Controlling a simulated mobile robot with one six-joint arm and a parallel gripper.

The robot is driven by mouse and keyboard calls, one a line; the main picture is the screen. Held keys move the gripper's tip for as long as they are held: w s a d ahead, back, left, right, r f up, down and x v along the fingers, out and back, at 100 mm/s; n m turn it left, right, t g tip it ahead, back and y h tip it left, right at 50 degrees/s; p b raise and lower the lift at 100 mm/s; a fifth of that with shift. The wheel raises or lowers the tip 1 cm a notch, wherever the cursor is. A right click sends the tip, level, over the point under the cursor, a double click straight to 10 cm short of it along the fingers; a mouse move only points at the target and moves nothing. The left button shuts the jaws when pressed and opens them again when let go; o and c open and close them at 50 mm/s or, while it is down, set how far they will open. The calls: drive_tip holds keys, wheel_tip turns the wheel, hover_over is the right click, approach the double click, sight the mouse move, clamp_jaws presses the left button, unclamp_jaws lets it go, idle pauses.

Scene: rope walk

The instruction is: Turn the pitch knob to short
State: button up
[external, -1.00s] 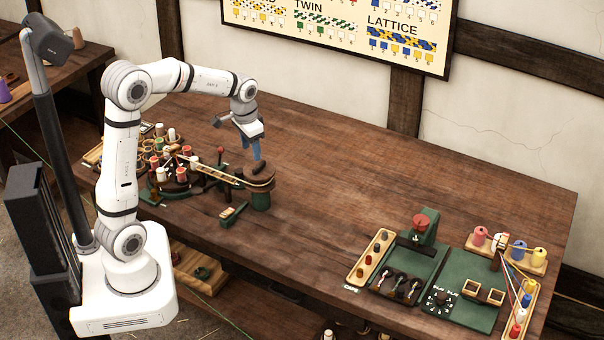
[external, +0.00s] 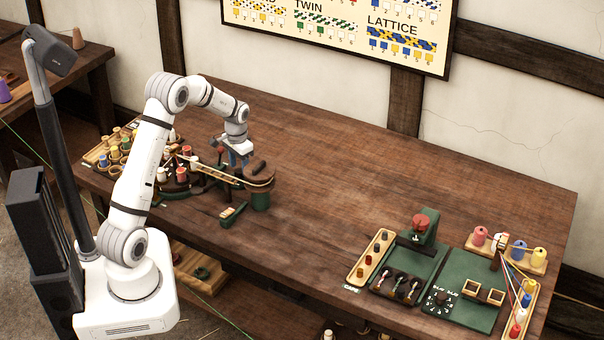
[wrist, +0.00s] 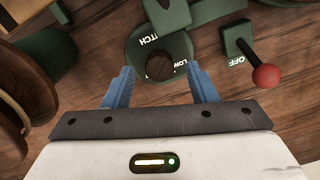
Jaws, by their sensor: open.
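The pitch knob (wrist: 160,66) is a round dark wooden knob on a green plate (wrist: 138,58) lettered "PITCH" and "LONG" in the wrist view. Part of the lettering is hidden, and I cannot read a pointer on the knob. My gripper (wrist: 160,88) is open, its two blue fingers to the left and right of the knob. I cannot tell whether the fingers touch it. In the external view my gripper (external: 238,162) is low over the green and wooden machine, and the knob is hidden behind it.
A red-balled lever (wrist: 265,77) on a green plate marked "OFF" stands close to the right of my gripper. A wooden wheel on a green post (external: 260,200) is beside my gripper. The middle of the bench (external: 340,190) is clear.

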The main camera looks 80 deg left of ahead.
drive_tip(key=shift+f, duration=0.8)
drive_tip(key=shift+c, duration=0.5)
drive_tip(key=c, duration=0.9)
drive_tip(key=shift+o, duration=0.2)
drive_tip(key=shift+m, duration=0.3)
drive_tip(key=m+b, duration=0.1)
drive_tip(key=m, duration=0.2)
drive_tip(key=shift+m, duration=0.3)
drive_tip(key=shift+m+b, duration=0.65)
drive_tip(key=shift+m, duration=1.65)
drive_tip(key=shift+r, duration=0.1)
